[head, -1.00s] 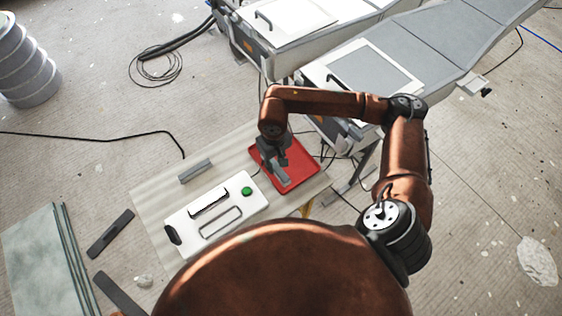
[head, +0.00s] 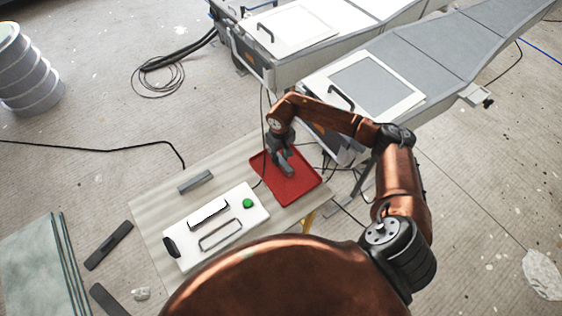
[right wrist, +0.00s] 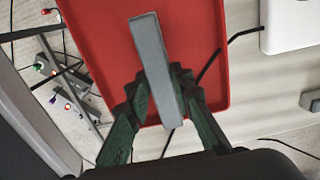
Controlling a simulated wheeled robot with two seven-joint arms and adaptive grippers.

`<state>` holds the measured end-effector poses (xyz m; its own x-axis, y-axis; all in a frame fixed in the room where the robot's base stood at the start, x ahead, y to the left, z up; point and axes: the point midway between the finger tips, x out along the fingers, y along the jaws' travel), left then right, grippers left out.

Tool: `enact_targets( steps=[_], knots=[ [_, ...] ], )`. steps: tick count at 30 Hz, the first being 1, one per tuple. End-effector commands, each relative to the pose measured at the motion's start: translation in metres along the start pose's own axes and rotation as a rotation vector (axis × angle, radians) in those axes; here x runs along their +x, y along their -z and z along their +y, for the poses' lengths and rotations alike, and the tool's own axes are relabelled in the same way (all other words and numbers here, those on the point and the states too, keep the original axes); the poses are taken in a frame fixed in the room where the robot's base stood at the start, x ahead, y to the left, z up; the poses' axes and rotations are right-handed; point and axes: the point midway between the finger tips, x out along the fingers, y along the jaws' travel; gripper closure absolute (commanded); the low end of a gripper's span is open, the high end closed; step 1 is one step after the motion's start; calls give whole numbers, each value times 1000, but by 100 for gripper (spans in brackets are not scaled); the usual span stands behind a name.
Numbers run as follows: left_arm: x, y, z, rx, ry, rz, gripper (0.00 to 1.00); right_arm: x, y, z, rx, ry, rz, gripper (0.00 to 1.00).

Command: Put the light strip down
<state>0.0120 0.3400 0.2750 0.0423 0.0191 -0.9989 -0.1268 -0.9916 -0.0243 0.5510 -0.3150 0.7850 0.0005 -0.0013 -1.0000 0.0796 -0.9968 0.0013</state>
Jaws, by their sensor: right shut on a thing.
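The light grey strip (right wrist: 153,62) is between the fingers of my right gripper (right wrist: 160,92) in the right wrist view, its far end sticking out past them. My right gripper (head: 283,160) is over the red tray (head: 297,192) in the head view, shut on the strip. The red tray also lies behind the strip in the right wrist view (right wrist: 207,30). I cannot tell whether the strip touches the tray. In the head view the gripper hides much of the strip. My left gripper is not in view.
The tray lies on a pale table (head: 150,205). Also there are a white fixture (head: 205,240) with a green button (head: 247,203) and another grey bar (head: 195,181). Grey machines (head: 345,85) stand just behind. Dark strips (head: 108,245) lie at the left.

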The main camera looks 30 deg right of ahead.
Motion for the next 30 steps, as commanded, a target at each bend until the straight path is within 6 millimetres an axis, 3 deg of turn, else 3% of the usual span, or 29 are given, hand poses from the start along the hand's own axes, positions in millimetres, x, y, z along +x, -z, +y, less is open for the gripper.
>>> enact_targets(
  steps=[9, 20, 21, 30],
  knots=[
    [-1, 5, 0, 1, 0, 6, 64, 35, 3, 2, 2, 2, -1, 100],
    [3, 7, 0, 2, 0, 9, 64, 39, 3, 3, 1, 0, 0, 100],
    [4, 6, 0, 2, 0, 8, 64, 40, 3, 3, 1, -1, -1, 78],
    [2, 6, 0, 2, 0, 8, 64, 38, 3, 3, 1, 0, 0, 61]
  ],
)
